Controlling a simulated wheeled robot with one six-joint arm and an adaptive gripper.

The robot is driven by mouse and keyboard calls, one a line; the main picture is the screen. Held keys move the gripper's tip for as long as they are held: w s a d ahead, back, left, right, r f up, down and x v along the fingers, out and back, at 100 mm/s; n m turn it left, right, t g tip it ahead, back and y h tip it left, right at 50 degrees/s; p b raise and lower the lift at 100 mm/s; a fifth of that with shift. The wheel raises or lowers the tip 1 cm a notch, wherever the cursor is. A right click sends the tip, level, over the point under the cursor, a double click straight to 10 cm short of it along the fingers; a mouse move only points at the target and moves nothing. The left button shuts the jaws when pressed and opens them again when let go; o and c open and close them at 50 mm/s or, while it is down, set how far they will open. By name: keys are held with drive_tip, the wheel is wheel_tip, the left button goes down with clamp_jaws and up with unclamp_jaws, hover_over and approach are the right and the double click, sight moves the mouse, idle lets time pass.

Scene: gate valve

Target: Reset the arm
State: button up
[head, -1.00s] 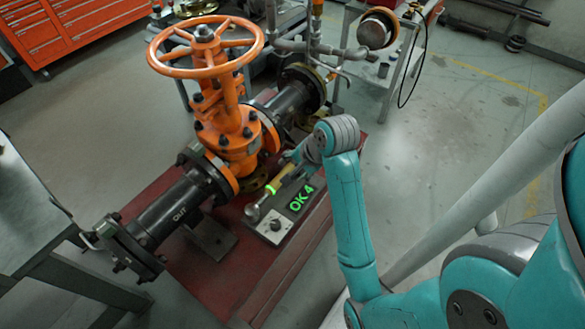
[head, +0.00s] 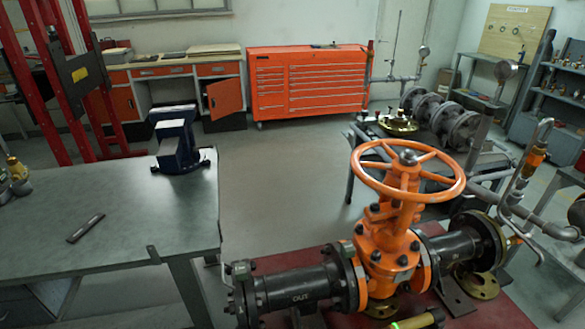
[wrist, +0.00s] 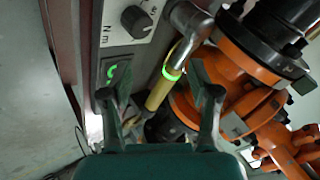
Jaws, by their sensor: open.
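The orange gate valve (head: 385,245) with its orange handwheel (head: 407,178) stands upright in a black flanged pipe (head: 300,288) marked OUT. Its orange body (wrist: 220,75) also fills the right of the wrist view. My gripper (wrist: 157,92) shows only in the wrist view. Its fingers are apart. A wrench with a yellow handle (wrist: 160,92), lit green ring and metal head appears between and beyond the fingers; I see no grip on it. Its handle (head: 418,320) shows at the bottom of the head view. A grey box (wrist: 130,22) with a dial and green display lies beside it.
A grey workbench (head: 120,225) with a dark blue vise (head: 178,140) stands at left. An orange tool cabinet (head: 307,85) is at the back. Thin pipework (head: 520,205) stands right of the valve. Open floor (head: 275,175) lies between bench and cabinet.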

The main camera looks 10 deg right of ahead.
drive_tip(key=s+a+r+n+t, duration=0.2)
drive_tip(key=s+a+r+n, duration=0.1)
drive_tip(key=s, duration=0.4)
drive_tip(key=s+a+r+n+t, duration=0.2)
drive_tip(key=s+a+n, duration=0.3)
drive_tip(key=s, duration=0.3)
drive_tip(key=s+a+r+n+t+y, duration=0.1)
drive_tip(key=s+a+r+n, duration=0.3)
drive_tip(key=s, duration=0.4)
drive_tip(key=shift+r+n+t, duration=0.35)
drive_tip(key=shift+n+t, duration=0.35)
drive_tip(key=shift+t, duration=0.1)
